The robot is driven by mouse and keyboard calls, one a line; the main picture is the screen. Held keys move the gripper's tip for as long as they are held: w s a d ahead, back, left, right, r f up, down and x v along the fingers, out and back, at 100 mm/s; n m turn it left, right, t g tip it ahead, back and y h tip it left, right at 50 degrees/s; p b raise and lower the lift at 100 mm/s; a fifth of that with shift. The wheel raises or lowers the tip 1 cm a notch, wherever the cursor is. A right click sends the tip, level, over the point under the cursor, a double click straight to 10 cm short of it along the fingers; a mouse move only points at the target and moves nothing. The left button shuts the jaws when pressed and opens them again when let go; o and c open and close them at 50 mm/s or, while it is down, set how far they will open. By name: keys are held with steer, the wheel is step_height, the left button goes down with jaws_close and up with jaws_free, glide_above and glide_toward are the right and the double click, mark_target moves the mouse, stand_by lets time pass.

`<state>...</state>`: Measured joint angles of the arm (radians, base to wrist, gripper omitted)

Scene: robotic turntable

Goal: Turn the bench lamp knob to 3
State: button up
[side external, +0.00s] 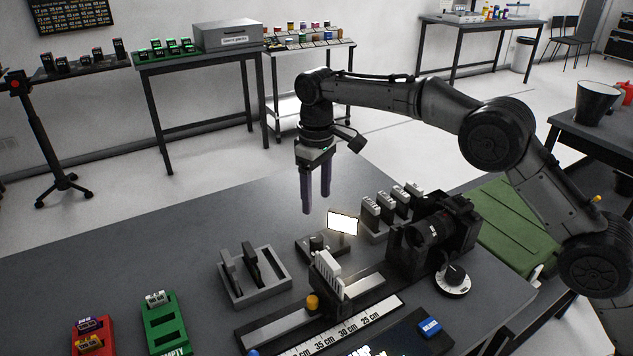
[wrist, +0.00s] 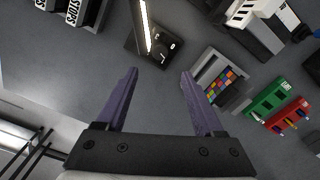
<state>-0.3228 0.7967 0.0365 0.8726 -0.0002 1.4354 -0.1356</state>
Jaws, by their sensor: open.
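The bench lamp is a lit white panel (side external: 342,223) on a small dark base, near the middle of the table. Its black knob (side external: 317,243) sits on the base to the left of the panel. In the wrist view the lit panel (wrist: 147,26) shows at the top, with the knob (wrist: 163,46) and small white marks beside it. The knob's setting is too small to read. My gripper (side external: 316,202) points down with its purple fingers apart and empty, above the table and apart from the lamp. In the wrist view the fingers (wrist: 160,72) are below the knob.
A camera (side external: 430,238) and several grey blocks (side external: 390,207) stand right of the lamp. A rail with a white card (side external: 328,270) is in front. A grey tray (side external: 262,292) is at left front. A dial (side external: 455,276) lies at right.

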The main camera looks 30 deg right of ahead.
mark_target(316, 238)
steer(key=shift+r, duration=1.4)
steer(key=shift+c, duration=0.2)
steer(key=shift+c, duration=1.1)
step_height(316, 238, down, 14)
steer(key=n, duration=2.1)
steer(key=shift+s+n, duration=0.1)
steer(key=shift+n, duration=0.2)
jaws_close()
